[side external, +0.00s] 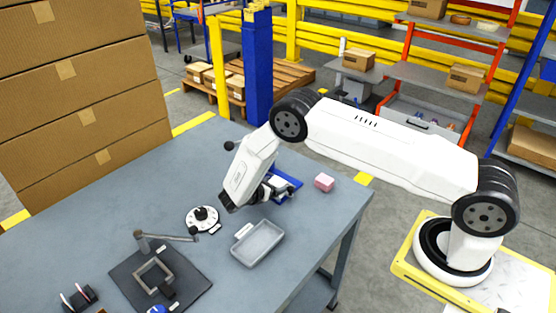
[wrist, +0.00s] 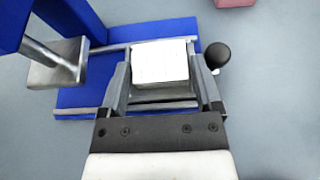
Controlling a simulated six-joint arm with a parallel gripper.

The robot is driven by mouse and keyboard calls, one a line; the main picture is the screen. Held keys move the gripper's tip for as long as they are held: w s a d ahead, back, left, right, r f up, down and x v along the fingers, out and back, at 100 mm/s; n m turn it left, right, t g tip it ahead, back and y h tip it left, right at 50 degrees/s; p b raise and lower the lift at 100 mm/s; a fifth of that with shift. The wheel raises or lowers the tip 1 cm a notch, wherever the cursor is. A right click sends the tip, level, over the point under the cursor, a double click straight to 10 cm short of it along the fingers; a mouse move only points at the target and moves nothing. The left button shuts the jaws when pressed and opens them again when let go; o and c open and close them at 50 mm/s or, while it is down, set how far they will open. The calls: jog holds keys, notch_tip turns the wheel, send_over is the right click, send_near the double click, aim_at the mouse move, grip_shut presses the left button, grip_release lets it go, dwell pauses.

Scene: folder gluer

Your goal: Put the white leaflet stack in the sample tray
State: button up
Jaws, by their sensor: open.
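The white leaflet stack (wrist: 160,62) lies on a blue fixture (wrist: 75,97) in the wrist view. My gripper (wrist: 161,72) is open, with one finger on each side of the stack; I cannot tell whether either finger touches it. In the side view my gripper (side external: 268,192) is low over the blue fixture (side external: 289,184), and the stack is hidden there. The sample tray (side external: 258,245), a shallow grey tray with a pale label at its edge, stands on the table in front of the gripper and looks empty.
A metal plate (wrist: 57,66) on a blue post and a black ball knob (wrist: 217,55) flank the stack. A pink block (side external: 324,182) sits right of the fixture. A round white dial (side external: 203,218) and a dark mat with a square frame (side external: 153,277) lie left of the tray.

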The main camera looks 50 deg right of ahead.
jog(key=c, duration=1)
jog(key=shift+r, duration=0.15)
jog(key=shift+r, duration=0.8)
jog(key=shift+s+a+r, duration=0.3)
jog(key=shift+s+r, duration=1.55)
jog(key=shift+s, duration=0.45)
jog(key=shift+s+a+r, duration=0.35)
jog(key=shift+s+r, duration=1.5)
jog(key=shift+s, duration=0.5)
jog(key=shift+s+a+r, duration=0.3)
jog(key=shift+s+r, duration=1.55)
jog(key=shift+s, duration=0.45)
